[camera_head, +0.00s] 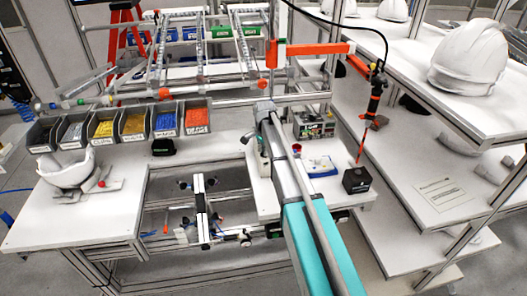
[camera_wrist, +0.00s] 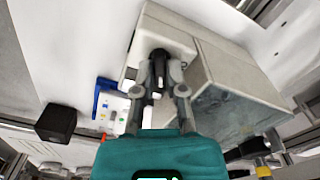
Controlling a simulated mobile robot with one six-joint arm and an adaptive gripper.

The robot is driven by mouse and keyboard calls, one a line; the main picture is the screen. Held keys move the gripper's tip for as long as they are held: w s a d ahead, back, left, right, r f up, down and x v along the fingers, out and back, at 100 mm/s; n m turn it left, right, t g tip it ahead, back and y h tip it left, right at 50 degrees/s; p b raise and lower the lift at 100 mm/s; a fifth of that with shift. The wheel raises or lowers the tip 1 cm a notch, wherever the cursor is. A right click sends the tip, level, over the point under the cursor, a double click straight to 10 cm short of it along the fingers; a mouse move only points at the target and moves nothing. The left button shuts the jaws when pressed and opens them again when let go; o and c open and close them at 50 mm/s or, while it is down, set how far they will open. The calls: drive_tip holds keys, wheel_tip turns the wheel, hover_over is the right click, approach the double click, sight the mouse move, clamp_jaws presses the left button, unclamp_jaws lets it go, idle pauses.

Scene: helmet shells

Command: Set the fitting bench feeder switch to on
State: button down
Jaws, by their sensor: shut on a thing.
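In the wrist view, a dark upright switch handle (camera_wrist: 158,56) stands on a pale plate (camera_wrist: 180,37) on a light box. My gripper (camera_wrist: 160,76) has its two grey fingers closed around this handle, one on each side. The fingers and handle cover part of the plate, and I cannot read any on or off mark. In the head view, my arm reaches over the bench from the front. It hides the switch, and the fingers do not show clearly there.
A blue tray (camera_head: 322,173) and a black box (camera_head: 357,180) stand on the bench right of my arm. A metal control unit (camera_head: 315,125) stands behind them. Several parts bins (camera_head: 133,123) and a white helmet shell (camera_head: 66,170) are at left. White shelves (camera_head: 455,120) rise at right.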

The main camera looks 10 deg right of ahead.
drive_tip(key=n, duration=0.6)
drive_tip(key=shift+n, duration=0.3)
drive_tip(key=n, duration=0.6)
drive_tip(key=shift+w, duration=0.1)
drive_tip(key=c, duration=1)
unclamp_jaws()
drive_tip(key=s+f+b, duration=0.1)
drive_tip(key=s, duration=0.9)
drive_tip(key=s+f+b, duration=0.2)
drive_tip(key=s, duration=0.7)
drive_tip(key=s+f+b, duration=0.2)
drive_tip(key=s, duration=0.8)
drive_tip(key=shift+s+a, duration=0.15)
drive_tip(key=shift+s, duration=0.15)
